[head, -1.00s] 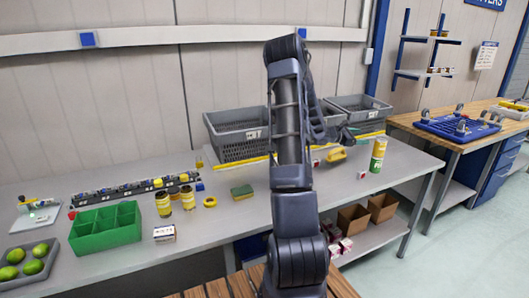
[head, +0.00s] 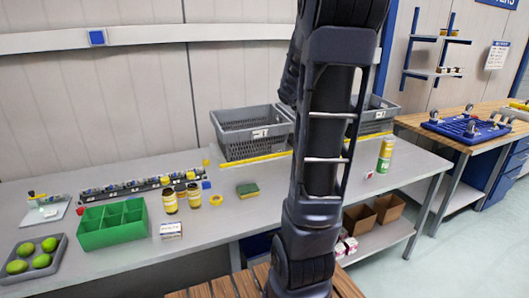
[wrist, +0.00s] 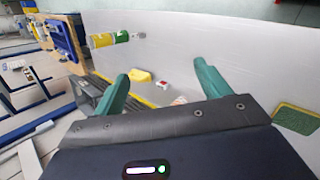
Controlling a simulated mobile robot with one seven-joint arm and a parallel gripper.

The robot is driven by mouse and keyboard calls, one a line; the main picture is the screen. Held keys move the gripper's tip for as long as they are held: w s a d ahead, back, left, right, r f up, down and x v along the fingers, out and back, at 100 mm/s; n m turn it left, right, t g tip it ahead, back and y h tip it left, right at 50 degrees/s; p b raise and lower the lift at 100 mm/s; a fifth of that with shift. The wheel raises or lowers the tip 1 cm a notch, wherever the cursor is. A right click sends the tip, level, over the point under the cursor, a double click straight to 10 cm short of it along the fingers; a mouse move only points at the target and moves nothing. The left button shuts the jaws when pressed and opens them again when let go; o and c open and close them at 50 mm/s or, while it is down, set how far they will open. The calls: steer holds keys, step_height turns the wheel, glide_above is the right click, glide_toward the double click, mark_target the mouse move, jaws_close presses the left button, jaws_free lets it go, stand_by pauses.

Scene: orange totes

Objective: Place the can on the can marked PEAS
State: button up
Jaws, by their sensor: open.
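A two-part stack, seemingly a yellow can on a green can (head: 385,156), stands upright on the right part of the grey bench. It also shows, lying sideways in the picture, in the wrist view (wrist: 106,40). The labels are too small to read, so I cannot tell which is marked PEAS. My gripper (wrist: 160,74) is open and empty, its teal fingers spread apart and clear of the stack. In the head view my arm hides the gripper. Two yellow-labelled jars (head: 170,203) (head: 194,196) stand left of the middle.
A small red-and-white box (head: 369,175) lies near the stack. A yellow object (wrist: 140,76) lies on the bench, hidden in the head view. A sponge (head: 247,189), green divided bin (head: 110,224) and grey crates (head: 250,134) are also around.

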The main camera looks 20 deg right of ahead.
steer(key=s+a+r+m+t+y, duration=0.1)
steer(key=s+a, duration=0.5)
steer(key=a, duration=0.8)
steer(key=s+a+r+m+t+y, duration=0.1)
steer(key=s+a+t+y, duration=0.3)
steer(key=a, duration=1.1)
steer(key=s+r+y, duration=0.1)
steer(key=s+y, duration=0.1)
steer(key=s, duration=0.1)
steer(key=shift+s+m+y, duration=0.2)
steer(key=shift+m+y, duration=0.1)
steer(key=shift+m, duration=0.1)
